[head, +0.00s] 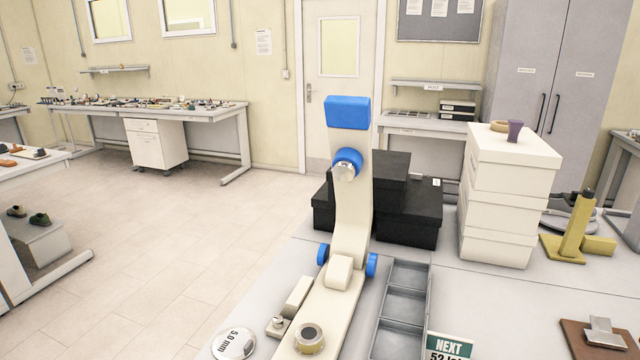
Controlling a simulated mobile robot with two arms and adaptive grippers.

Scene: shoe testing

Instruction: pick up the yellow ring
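A tan-yellow ring (499,126) lies on top of the stack of white boxes (503,205), right of the middle in the head view. A small purple tapered piece (515,131) stands against its right side and hides part of it. A second round tan piece with a dark centre (309,338) sits at the near end of the cream and blue device; I cannot tell whether it is a loose ring. Neither of my grippers shows in the head view.
The tall cream device with blue parts (351,200) stands left of the white boxes. Black boxes (408,212) are behind it. A grey compartment tray (403,306), a yellow stand (572,232) and a brown board (598,338) are on the table. Open floor lies to the left.

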